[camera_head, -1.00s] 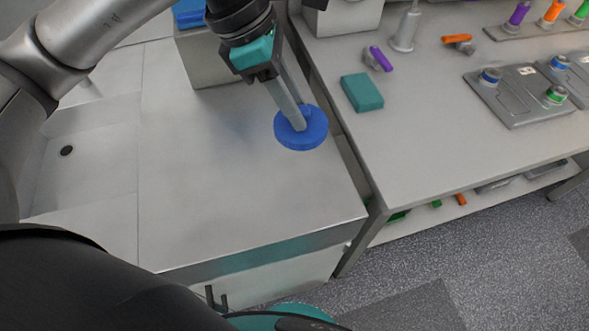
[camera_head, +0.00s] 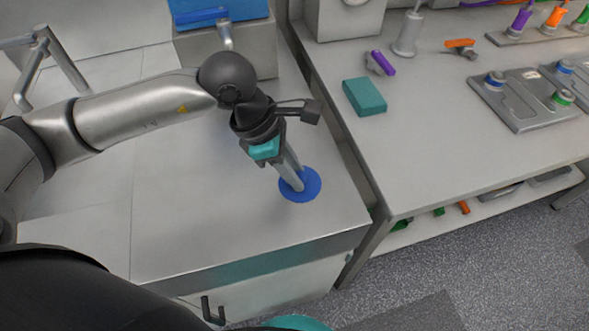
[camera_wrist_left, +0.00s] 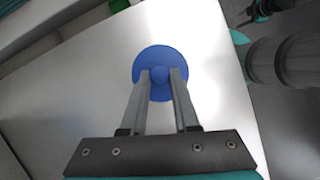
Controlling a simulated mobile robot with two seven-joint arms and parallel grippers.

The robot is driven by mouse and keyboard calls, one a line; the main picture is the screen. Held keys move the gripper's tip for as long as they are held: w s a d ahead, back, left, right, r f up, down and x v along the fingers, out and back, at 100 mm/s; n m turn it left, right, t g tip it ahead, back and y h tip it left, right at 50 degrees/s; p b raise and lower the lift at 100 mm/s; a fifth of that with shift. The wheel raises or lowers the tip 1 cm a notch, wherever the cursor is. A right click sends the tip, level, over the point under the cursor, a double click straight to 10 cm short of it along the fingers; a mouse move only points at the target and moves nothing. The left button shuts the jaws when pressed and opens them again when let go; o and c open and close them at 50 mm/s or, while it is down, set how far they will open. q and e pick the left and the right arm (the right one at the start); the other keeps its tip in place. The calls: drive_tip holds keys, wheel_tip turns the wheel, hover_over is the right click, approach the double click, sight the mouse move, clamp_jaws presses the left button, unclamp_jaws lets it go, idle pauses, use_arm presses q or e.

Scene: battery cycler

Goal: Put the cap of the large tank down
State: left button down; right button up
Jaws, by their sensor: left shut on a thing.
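The cap is a round blue disc (camera_head: 312,186) at the right part of the metal counter (camera_head: 200,220) in the head view. In the left wrist view the cap (camera_wrist_left: 160,54) shows a small round knob at its middle. My left gripper (camera_head: 297,184) reaches down from the upper left, with its fingers shut on the knob. In the left wrist view the fingertips (camera_wrist_left: 160,75) sit on either side of the knob. The cap is on or very close to the counter top; I cannot tell whether it touches. My right gripper is not in view.
A grey box unit with a blue top (camera_head: 220,14) stands at the back of the counter. The work table (camera_head: 430,130) on the right holds a teal block (camera_head: 364,96), a purple-handled piece (camera_head: 382,63) and a grey plate (camera_head: 525,100). The counter's front left is clear.

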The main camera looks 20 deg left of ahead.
use_arm(q)
drive_tip(key=c, duration=0.7)
unclamp_jaws()
drive_tip(key=shift+o, duration=0.2)
drive_tip(key=shift+r, duration=0.1)
drive_tip(key=p+v, duration=0.1)
drive_tip(key=v, duration=1.1)
drive_tip(key=shift+p, duration=0.35)
